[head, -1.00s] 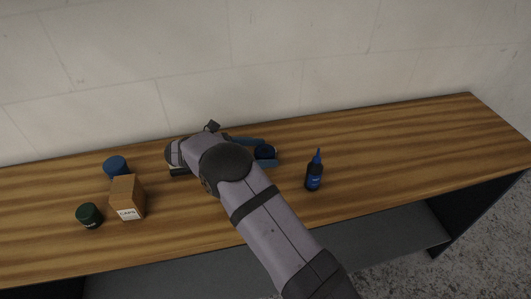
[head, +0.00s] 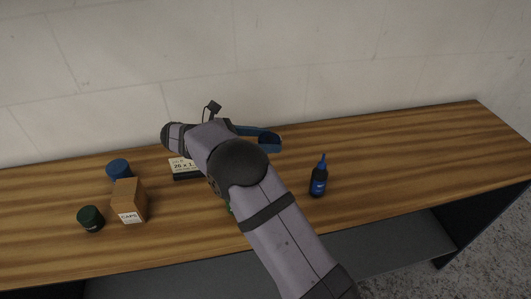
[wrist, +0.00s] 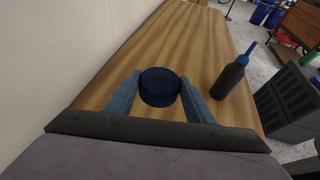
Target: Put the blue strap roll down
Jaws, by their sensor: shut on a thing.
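The blue strap roll (wrist: 159,88) is a dark blue disc held between the two fingers of my gripper (wrist: 160,95) in the wrist view. In the head view the roll (head: 268,138) shows at the end of my gripper (head: 262,140), over the back middle of the wooden bench. My gripper is shut on it. I cannot tell whether its underside touches the bench or hangs a little above it.
A dark bottle with a blue nozzle (head: 318,178) stands to the right. A labelled dark box (head: 182,168) lies behind my arm. A cardboard box (head: 129,201), a blue round item (head: 118,169) and a green one (head: 90,218) stand left. The bench (head: 420,145) is clear at right.

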